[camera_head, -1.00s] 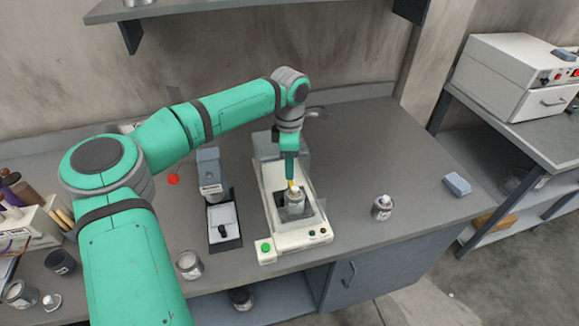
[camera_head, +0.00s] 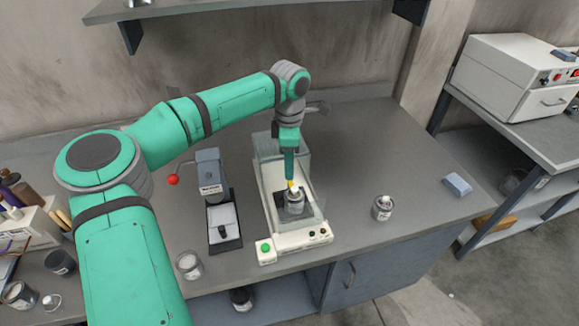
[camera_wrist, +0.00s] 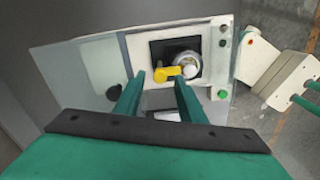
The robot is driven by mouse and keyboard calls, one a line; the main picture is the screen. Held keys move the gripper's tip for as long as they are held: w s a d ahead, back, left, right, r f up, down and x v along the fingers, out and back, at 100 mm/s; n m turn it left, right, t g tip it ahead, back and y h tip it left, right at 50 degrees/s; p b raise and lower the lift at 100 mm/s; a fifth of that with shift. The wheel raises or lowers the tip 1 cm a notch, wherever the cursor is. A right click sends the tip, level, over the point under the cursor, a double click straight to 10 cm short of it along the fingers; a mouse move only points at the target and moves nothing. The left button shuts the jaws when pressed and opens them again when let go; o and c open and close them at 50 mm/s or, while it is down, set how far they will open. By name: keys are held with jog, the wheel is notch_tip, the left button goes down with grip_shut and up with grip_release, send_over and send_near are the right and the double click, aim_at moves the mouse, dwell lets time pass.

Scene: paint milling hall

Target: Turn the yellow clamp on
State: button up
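The yellow clamp (camera_wrist: 166,74) shows in the wrist view as a small yellow lever beside the round metal lid of a can (camera_wrist: 187,66). The can sits on a dark plate in the white machine (camera_head: 268,212). In the head view the clamp is a small yellow spot (camera_head: 292,186) at my gripper's tip. My gripper (camera_wrist: 156,88) points down over the machine, and its two green fingers are apart. The clamp lies just beyond the fingertips in the wrist view. I cannot tell whether a finger touches it.
A clear guard (camera_head: 270,150) stands around the machine's back. A grey press with a red-knobbed lever (camera_head: 208,170) is close on the left. An open jar (camera_head: 189,265) stands at the front edge, and a can (camera_head: 382,208) stands to the right. The bench's right side is mostly clear.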

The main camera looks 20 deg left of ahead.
notch_tip(320, 180, up, 9)
jog(key=shift+r, duration=0.2)
dwell(0.5)
